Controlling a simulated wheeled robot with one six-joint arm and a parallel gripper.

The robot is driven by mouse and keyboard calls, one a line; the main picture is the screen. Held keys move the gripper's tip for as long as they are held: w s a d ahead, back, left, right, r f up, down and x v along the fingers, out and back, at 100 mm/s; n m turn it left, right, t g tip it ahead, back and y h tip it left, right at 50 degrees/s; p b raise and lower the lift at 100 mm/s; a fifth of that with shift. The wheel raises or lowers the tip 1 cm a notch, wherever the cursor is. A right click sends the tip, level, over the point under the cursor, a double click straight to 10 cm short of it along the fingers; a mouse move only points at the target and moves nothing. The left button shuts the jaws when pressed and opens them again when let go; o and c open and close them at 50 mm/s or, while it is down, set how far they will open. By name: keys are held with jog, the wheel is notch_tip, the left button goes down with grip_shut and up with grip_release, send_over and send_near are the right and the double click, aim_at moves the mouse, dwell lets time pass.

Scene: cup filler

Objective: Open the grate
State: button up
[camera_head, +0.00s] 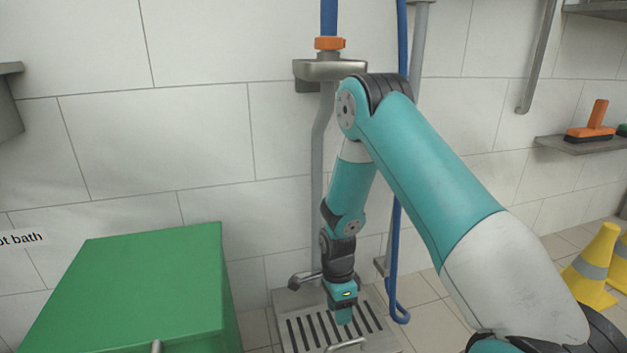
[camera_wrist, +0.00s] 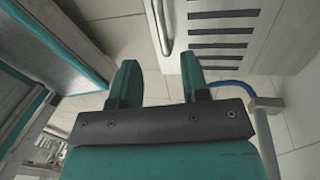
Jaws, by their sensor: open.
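The grate (camera_head: 381,332) is a light metal panel with several dark slots, low at the foot of the tiled wall in the head view. It lies flat and looks closed. Its bar handle (camera_head: 345,343) is at the front edge, partly cut off by the picture. My gripper (camera_head: 343,318) points down over the grate. In the wrist view the grate (camera_wrist: 225,48) is at the top right, and the handle (camera_wrist: 161,28) shows beyond the gap between my open fingers (camera_wrist: 160,75). The gripper is empty; I cannot tell if a finger touches the handle.
A green box (camera_head: 140,285) stands left of the grate. A blue hose (camera_head: 397,250) hangs to the right, and a grey pipe (camera_head: 318,200) runs down the wall behind. Yellow cones (camera_head: 597,265) stand at far right. An orange brush (camera_head: 592,125) sits on a shelf.

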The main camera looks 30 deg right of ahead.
jog(key=a+r+n+p, duration=0.3)
jog(key=r+p, duration=0.6)
jog(key=r, duration=0.7)
jog(key=w+a+r+n+t+p, duration=0.1)
jog(key=a+r+n+p, duration=0.2)
jog(key=r+p, duration=0.7)
jog(key=shift+w+a+r+n+y, duration=0.25)
jog(key=shift+r+n+y, duration=0.25)
jog(key=shift+r, duration=2.4)
